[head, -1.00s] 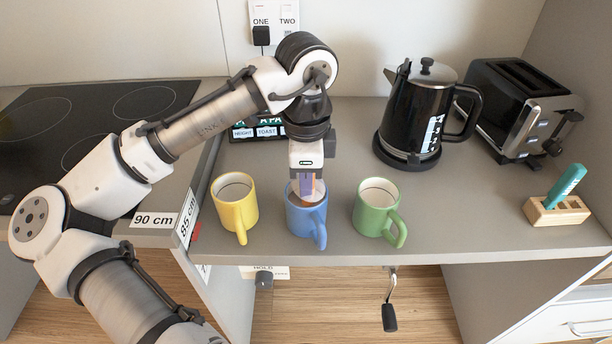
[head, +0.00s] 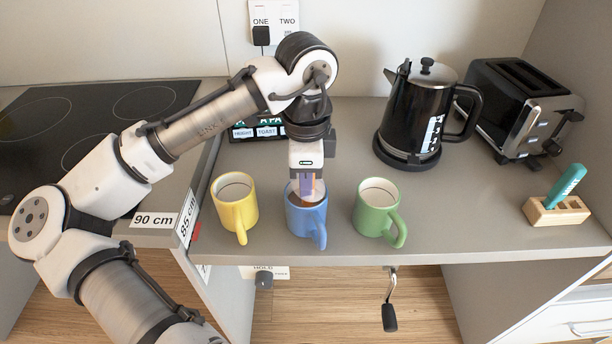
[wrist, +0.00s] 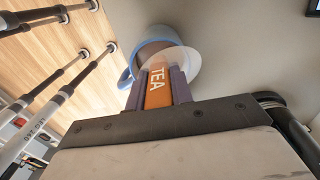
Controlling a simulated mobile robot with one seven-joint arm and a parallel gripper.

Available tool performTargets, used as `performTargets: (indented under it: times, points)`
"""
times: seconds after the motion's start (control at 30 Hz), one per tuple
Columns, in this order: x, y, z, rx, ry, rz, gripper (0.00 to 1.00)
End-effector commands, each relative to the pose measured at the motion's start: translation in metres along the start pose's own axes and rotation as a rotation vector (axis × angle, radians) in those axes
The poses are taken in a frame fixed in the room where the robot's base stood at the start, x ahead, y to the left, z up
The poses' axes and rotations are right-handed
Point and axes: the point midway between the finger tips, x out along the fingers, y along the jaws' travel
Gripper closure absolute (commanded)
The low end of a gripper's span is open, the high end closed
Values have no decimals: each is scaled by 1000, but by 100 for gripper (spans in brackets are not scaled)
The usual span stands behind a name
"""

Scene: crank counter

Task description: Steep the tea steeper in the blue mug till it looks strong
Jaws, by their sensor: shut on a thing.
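The blue mug (head: 306,218) stands on the counter between a yellow mug and a green mug, with brown liquid showing inside. My gripper (head: 307,192) points down into its mouth. In the wrist view my gripper (wrist: 157,90) is shut on the orange tea steeper (wrist: 158,86), marked TEA. The steeper's lower end goes into the blue mug (wrist: 166,50) and is hidden there. In the head view the fingers cover most of the steeper.
A yellow mug (head: 235,205) stands close on the left and a green mug (head: 377,208) on the right. A black kettle (head: 415,115), a toaster (head: 515,105) and a wooden block (head: 556,210) with a teal-handled item stand further right. The counter's front edge is near the mugs.

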Motion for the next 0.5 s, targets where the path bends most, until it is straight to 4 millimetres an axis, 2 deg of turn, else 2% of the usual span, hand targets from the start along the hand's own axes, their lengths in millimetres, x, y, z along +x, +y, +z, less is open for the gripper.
performTargets:
  times: [0.27, 0.5]
  points:
    - [-3, 0, 0, 0, 0, 0, 100]
    - [-33, 0, 0, 0, 2, 0, 100]
